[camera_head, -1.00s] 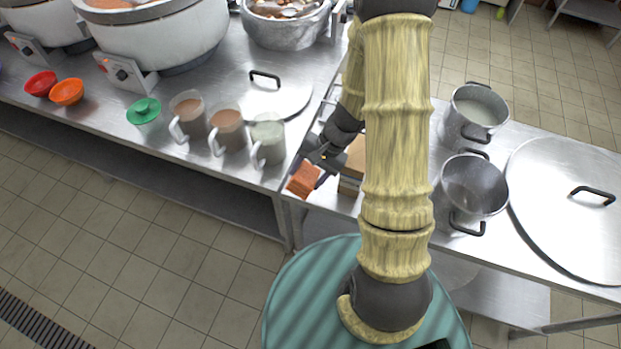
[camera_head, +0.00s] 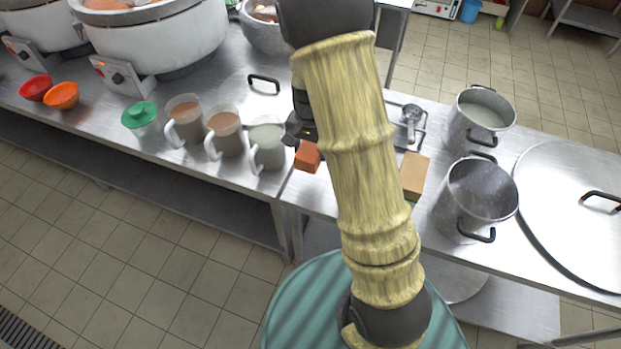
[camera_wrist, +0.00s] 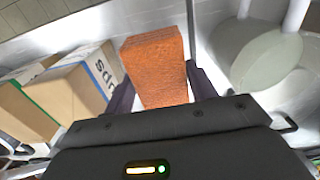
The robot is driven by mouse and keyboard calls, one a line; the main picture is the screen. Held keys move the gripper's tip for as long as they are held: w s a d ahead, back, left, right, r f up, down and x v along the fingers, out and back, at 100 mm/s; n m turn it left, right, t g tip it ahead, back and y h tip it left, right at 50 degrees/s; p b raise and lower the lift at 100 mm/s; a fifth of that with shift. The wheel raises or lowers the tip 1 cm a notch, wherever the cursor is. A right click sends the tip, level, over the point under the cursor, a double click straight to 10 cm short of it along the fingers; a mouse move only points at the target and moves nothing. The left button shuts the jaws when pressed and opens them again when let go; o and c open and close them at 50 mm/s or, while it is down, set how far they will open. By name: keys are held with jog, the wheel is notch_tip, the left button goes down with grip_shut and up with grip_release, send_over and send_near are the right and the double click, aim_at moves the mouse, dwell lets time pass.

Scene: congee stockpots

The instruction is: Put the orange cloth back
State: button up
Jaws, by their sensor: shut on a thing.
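My gripper is mostly hidden behind my arm in the head view. I cannot tell whether the cloth touches the table.
Three mugs stand left of the cloth, the nearest being the pale one (camera_head: 267,143). A cardboard box (camera_head: 414,176) is to the right, with two steel pots (camera_head: 475,200) and a large lid (camera_head: 575,205) beyond. Boxes (camera_wrist: 70,90) show left of the cloth in the wrist view.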

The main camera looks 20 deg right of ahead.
notch_tip(320, 180, down, 6)
jog(key=shift+w+f, duration=0.15)
jog(key=shift+f, duration=0.05)
jog(key=shift+s+r, duration=0.1)
jog(key=shift+s, duration=0.15)
jog(key=shift+w+f+p, duration=0.1)
jog(key=shift+f+p, duration=0.2)
jog(key=shift+f, duration=1.6)
jog(key=o, duration=0.9)
jog(key=shift+r, duration=0.1)
notch_tip(320, 180, up, 12)
jog(key=shift+f+b, duration=0.1)
jog(key=shift+b, duration=0.3)
